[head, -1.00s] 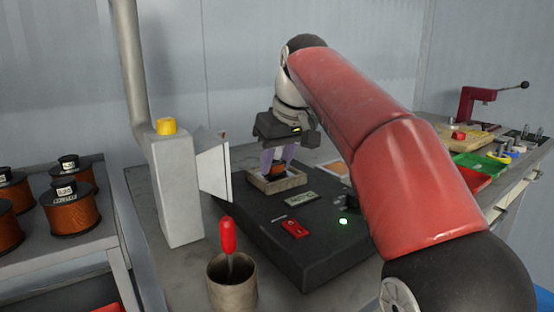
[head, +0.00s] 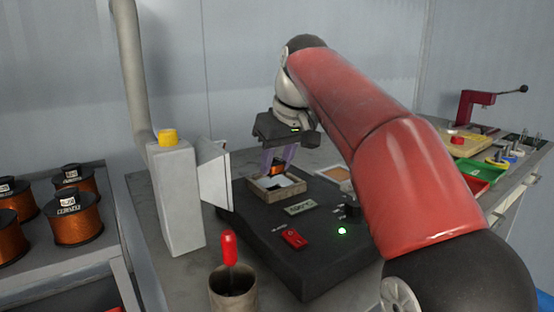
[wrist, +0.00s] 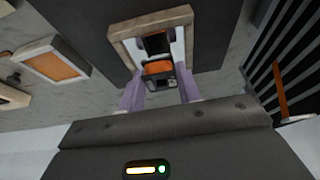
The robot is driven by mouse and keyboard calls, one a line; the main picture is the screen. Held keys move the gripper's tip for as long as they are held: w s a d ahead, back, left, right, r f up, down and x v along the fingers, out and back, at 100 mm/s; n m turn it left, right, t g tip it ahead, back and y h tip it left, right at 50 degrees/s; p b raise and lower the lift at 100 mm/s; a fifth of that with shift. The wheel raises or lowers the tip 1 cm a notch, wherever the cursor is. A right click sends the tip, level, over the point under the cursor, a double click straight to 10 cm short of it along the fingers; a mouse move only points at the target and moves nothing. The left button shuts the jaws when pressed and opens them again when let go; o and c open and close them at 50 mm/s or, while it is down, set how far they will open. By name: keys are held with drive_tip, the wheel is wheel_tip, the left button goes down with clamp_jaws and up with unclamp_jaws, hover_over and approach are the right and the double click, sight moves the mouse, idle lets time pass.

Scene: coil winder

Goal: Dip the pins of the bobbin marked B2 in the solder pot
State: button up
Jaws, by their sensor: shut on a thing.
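My gripper (head: 279,160) is shut on a small bobbin (head: 278,168) with an orange-copper winding and dark ends. It holds the bobbin upright above the square solder pot (head: 262,192), which has a pale tan rim and sits on a black base unit. In the wrist view the bobbin (wrist: 158,70) shows between the purple fingers (wrist: 160,85), with the pot's rim (wrist: 122,47) around and beyond it. The pot's inside looks part bright, part dark. The bobbin's mark cannot be read, and its pins are not clearly visible.
The black base (head: 300,255) has a display, a red switch (head: 294,238), a knob and a lit green lamp. A grey fume extractor (head: 178,200) stands left of it. A cup (head: 233,290) with a red-handled tool is in front. Wire spools (head: 75,218) sit at far left.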

drive_tip(key=shift+r, duration=1.25)
drive_tip(key=shift+r+p, duration=0.3)
drive_tip(key=shift+r, duration=0.3)
